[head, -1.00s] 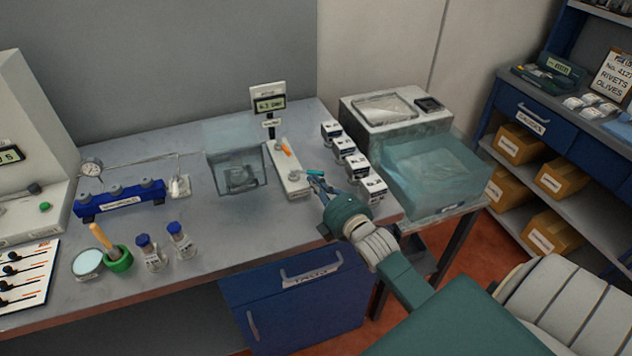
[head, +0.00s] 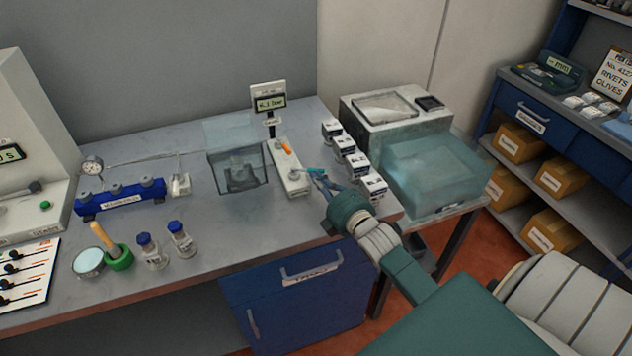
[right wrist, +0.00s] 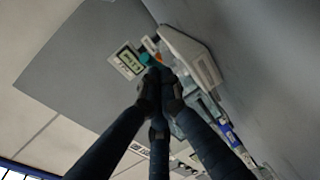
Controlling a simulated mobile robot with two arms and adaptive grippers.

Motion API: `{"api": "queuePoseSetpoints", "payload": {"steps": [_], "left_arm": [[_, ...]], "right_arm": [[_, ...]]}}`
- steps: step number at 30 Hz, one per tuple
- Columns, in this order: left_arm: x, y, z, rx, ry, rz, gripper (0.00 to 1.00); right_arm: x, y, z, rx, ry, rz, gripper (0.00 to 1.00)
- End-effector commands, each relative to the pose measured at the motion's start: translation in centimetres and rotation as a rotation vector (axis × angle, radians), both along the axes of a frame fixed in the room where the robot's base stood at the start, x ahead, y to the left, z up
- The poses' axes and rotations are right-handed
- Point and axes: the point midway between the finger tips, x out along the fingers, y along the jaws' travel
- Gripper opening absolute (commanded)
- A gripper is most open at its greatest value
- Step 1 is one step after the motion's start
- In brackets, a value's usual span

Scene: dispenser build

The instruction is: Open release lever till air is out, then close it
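A narrow white block (head: 291,181) on the bench carries an orange lever (head: 286,147) and a teal lever (head: 315,170). No lever label is readable. My right gripper (head: 317,178) is at the teal lever's outer end. In the right wrist view its dark fingertips (right wrist: 160,77) are drawn together, with teal (right wrist: 146,58) showing just past them. I cannot tell whether they grip the lever. A clear box (head: 240,184) with grey contents stands left of the block. A small display (head: 270,103) stands behind; its digits are hard to read. My left gripper is not in view.
Several small labelled boxes (head: 358,165) stand close right of my right gripper. A machine with a translucent teal cover (head: 432,170) is further right. Blue-capped bottles (head: 181,240), a green mortar (head: 119,259) and a blue rack (head: 122,201) are at the left. The bench front middle is clear.

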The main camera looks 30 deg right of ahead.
Motion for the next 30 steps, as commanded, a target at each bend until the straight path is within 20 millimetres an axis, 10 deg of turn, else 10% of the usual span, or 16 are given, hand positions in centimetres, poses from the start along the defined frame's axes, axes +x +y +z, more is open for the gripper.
{"api": "queuePoseSetpoints", "payload": {"steps": [30], "left_arm": [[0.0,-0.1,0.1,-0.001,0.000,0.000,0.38]], "right_arm": [[1.8,-3.1,0.0,0.001,0.000,0.000,0.00]]}}
